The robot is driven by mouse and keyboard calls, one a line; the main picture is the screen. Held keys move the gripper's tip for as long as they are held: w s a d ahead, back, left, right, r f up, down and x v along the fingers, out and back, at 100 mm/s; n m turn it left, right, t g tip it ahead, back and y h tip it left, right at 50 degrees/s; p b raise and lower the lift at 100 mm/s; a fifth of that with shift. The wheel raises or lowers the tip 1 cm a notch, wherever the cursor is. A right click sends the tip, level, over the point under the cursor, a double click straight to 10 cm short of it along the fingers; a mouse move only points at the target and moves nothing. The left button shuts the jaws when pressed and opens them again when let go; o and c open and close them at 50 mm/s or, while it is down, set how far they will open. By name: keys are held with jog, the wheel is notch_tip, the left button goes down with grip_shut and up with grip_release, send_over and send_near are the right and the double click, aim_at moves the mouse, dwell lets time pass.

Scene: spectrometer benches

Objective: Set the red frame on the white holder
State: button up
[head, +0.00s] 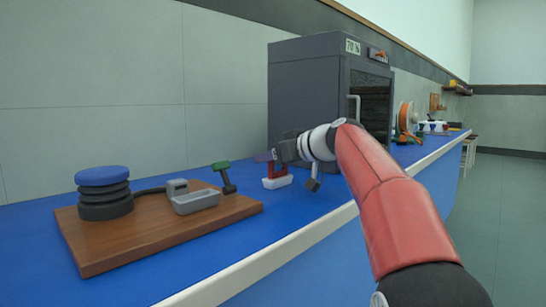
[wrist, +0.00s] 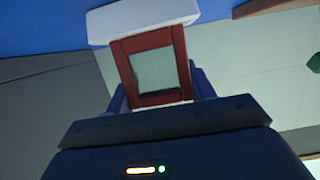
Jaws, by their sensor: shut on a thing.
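The red frame (head: 276,169) is a small upright square rim around a pale, window-like centre. It stands at the white holder (head: 276,183) on the blue bench, and its lower edge appears to meet the holder; exact seating is hard to tell. In the wrist view, my gripper (wrist: 158,92) is shut on the red frame (wrist: 126,68), with a bluish finger at each side. The white holder (wrist: 140,18) lies against the frame's far edge there. In the head view, my gripper (head: 279,158) reaches in from the right, just above the holder, partly hiding the frame.
A wooden board (head: 160,235) at the left carries a blue-topped round stack (head: 103,190) and a grey tray (head: 196,201). A green-topped tool (head: 222,172) stands near the holder. A large grey oven (head: 308,90) stands behind my gripper. Bare blue bench lies in front.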

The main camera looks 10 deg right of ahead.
jog(key=shift+f+b, duration=0.6)
jog(key=shift+f, duration=0.05)
jog(key=shift+r, duration=0.25)
jog(key=shift+r+p, duration=0.5)
jog(key=shift+p, duration=0.1)
jog(key=shift+r, duration=0.15)
jog(key=shift+f+b, duration=0.8)
jog(key=shift+b, duration=0.05)
dwell(0.7)
jog(key=o, duration=0.8)
jog(key=shift+c, duration=0.2)
jog(key=shift+b+v, duration=1.25)
jog(key=shift+v, duration=4.25)
